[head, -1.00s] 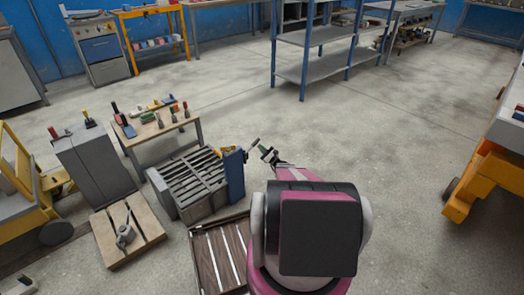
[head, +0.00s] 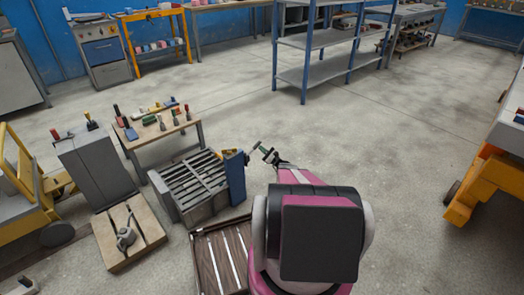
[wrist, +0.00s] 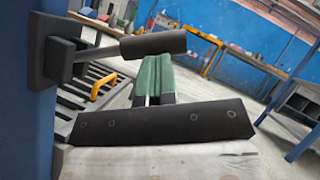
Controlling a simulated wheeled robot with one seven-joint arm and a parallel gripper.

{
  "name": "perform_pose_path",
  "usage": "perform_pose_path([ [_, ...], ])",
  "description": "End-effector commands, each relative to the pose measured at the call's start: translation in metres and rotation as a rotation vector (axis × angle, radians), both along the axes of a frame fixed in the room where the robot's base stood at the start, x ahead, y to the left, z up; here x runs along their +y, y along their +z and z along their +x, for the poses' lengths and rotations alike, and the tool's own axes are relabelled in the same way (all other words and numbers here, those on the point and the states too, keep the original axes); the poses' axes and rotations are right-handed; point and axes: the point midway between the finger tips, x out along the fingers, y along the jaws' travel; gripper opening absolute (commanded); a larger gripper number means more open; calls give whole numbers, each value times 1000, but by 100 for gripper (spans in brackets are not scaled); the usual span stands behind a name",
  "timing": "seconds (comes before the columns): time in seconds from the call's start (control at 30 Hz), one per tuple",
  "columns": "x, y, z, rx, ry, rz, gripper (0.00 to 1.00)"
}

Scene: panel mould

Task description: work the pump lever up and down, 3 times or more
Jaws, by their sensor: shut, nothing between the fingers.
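The pump lever (wrist: 152,44) has a dark round grip on a rod, held by a dark bracket (wrist: 58,58) on the side of a blue post. In the wrist view it sticks out to the right, nearly level and tilted slightly up. My gripper (wrist: 156,58) has green fingers, shut together and empty. Their tips lie just under the grip in the picture; I cannot tell if they touch it. In the head view my gripper (head: 264,148) is beside the top of the blue post (head: 236,178), where the lever is too small to make out clearly.
A grey slatted box (head: 200,190) stands left of the blue post. A small table (head: 160,130) with tools, a grey cabinet (head: 97,172) and a wooden pallet (head: 112,250) are further left. A blue shelf unit (head: 325,77) is behind.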

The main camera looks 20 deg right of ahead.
Motion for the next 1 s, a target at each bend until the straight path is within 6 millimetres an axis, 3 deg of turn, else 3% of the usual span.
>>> perform_pose_path([
  [0.17,-19,-34,9,8,-4,-1,0],
  [0.5,-57,-65,-41,12,-6,-2,0],
  [0.73,-71,-78,-58,12,-6,-3,0],
  [1.0,-73,-80,-62,12,-5,-3,0],
])
